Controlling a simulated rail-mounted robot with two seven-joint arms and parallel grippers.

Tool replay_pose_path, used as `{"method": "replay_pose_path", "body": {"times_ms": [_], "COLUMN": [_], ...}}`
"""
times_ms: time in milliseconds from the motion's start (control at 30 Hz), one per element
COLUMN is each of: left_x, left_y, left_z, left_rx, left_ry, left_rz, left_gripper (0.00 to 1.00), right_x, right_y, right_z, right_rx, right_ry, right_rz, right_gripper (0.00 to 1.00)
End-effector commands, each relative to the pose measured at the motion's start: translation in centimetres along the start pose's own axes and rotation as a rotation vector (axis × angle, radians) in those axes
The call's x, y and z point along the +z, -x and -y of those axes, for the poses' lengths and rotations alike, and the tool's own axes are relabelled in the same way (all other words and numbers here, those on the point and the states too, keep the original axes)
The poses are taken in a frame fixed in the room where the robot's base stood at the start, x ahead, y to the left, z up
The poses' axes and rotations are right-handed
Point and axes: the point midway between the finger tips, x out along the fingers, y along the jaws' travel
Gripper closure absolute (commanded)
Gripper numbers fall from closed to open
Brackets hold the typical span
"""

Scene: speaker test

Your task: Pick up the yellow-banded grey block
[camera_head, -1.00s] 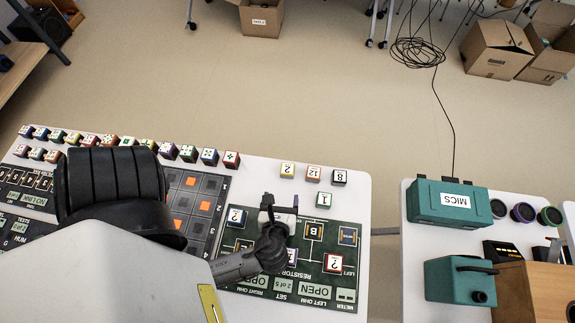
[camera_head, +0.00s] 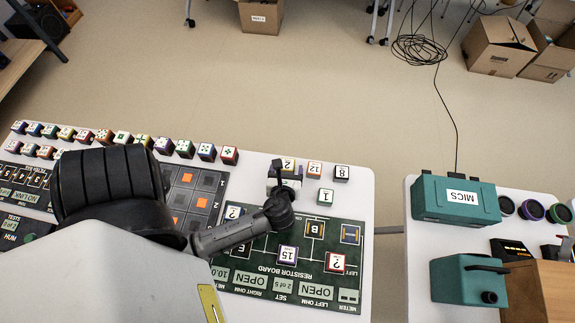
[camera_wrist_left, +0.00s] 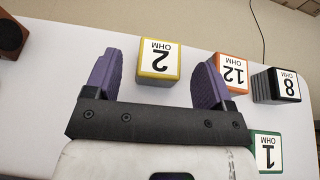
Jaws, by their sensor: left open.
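The yellow-banded block (camera_wrist_left: 160,60), marked 2 OHM on its white top, sits on the white table in the left wrist view. In the head view the same block (camera_head: 287,164) stands at the left of a short row near the table's far edge, partly covered by my gripper. My left gripper (camera_wrist_left: 157,72) is open, with its purple fingers on either side of the block and gaps showing on both sides. It also shows in the head view (camera_head: 286,172). Nothing is held. My right gripper is not seen.
An orange-banded 12 block (camera_wrist_left: 232,72) stands close beside the right finger. A black 8 block (camera_wrist_left: 283,86) and green 1 block (camera_wrist_left: 266,150) are farther right. The resistor board (camera_head: 265,282) holds several blocks, including a 15 block (camera_head: 287,254).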

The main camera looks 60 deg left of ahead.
Motion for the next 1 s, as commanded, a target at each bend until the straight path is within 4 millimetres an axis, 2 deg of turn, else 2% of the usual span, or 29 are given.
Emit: {"method": "replay_pose_path", "body": {"times_ms": [33, 200, 500, 1000], "left_x": [-0.2, -0.1, 0.0, 0.0], "left_y": [-0.8, -2.0, -2.2, -2.2], "left_z": [0.0, 0.0, 0.0, 0.0], "left_rx": [0.001, -0.001, -0.001, -0.001], "left_ry": [-0.001, -0.001, -0.001, -0.001], "left_rz": [0.002, 0.001, -0.001, -0.001], "left_gripper": [0.23, 0.23, 0.24, 0.72], "right_x": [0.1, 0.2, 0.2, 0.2], "right_y": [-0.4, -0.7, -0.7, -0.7], "right_z": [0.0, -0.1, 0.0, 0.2], "right_rx": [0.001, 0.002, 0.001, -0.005], "right_ry": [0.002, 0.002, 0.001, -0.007], "right_rz": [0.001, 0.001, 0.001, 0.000], "right_gripper": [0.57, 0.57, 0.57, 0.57]}}
